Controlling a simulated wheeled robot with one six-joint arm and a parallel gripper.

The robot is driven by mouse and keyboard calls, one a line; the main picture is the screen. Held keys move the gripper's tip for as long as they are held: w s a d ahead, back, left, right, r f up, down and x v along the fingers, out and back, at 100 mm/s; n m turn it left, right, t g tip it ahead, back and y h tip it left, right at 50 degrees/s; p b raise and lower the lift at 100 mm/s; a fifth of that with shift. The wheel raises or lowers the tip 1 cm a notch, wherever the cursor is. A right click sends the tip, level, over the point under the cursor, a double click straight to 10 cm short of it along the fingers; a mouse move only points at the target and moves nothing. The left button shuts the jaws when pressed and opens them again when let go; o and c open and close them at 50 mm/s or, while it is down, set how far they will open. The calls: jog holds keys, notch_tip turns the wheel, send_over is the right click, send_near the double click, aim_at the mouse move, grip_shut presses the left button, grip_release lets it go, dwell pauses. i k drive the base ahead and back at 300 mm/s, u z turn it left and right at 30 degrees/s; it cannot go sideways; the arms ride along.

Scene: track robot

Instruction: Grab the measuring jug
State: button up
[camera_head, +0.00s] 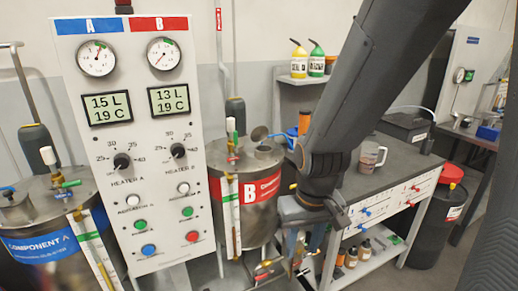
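The measuring jug (371,157) is a clear jug with reddish-brown marks on its side. It stands upright on the dark grey top of a workbench (398,170), right of my arm. My gripper (302,262) hangs low in front of the bench's left end, below and left of the jug and apart from it.
A control panel (135,140) stands at the left, between tank A (40,225) and tank B (262,195). Valves with blue and red handles line the bench front. A black drum (436,215) with a red lid stands right of it. Bottles (299,62) sit on a wall shelf.

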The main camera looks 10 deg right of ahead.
aim_at(370, 150)
jog(key=u, duration=2.25)
jog(key=k, duration=1.3)
jog(key=z, duration=1.95)
jog(key=i, duration=1)
jog(key=u, duration=0.05)
